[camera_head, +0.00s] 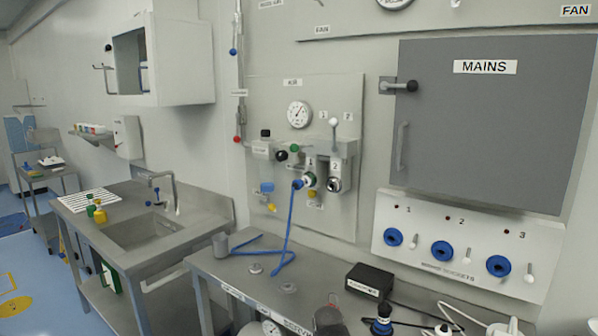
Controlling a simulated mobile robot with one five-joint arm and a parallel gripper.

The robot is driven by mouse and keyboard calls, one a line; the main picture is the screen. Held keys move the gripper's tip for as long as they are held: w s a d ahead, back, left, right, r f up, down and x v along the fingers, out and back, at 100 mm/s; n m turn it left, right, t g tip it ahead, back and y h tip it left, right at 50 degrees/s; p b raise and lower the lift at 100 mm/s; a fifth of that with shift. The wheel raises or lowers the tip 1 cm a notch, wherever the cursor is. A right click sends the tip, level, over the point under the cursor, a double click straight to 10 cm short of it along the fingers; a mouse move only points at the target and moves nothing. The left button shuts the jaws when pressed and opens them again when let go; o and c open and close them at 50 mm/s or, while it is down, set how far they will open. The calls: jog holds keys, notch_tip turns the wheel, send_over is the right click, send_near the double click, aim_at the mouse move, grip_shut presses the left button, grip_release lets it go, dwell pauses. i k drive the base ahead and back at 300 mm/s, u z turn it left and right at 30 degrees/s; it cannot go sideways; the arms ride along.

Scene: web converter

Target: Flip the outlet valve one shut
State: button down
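The valve panel (345,95) is on the back wall, with a round gauge (299,114) and a grey valve block (340,147). Outlet one (309,180), marked 1, has a blue hose (290,225) plugged in. Outlet two (335,184), marked 2, has no hose. A lever with a pale knob (333,122) stands upright above the block, on the side of outlet two. My gripper is not in view.
A steel bench (225,272) runs below the panel, holding a grey cup (221,244) and a black box (369,280). A dark object (328,319) is cut off at the bottom edge. A MAINS cabinet (490,130) and socket panel (465,240) are right; a sink (148,230) is left.

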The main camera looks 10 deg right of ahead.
aim_at(294, 148)
jog(key=z, duration=0.05)
jog(key=k, duration=0.65)
jog(key=u, duration=0.4)
jog(key=i, duration=0.65)
jog(key=u, duration=0.65)
jog(key=i, duration=0.6)
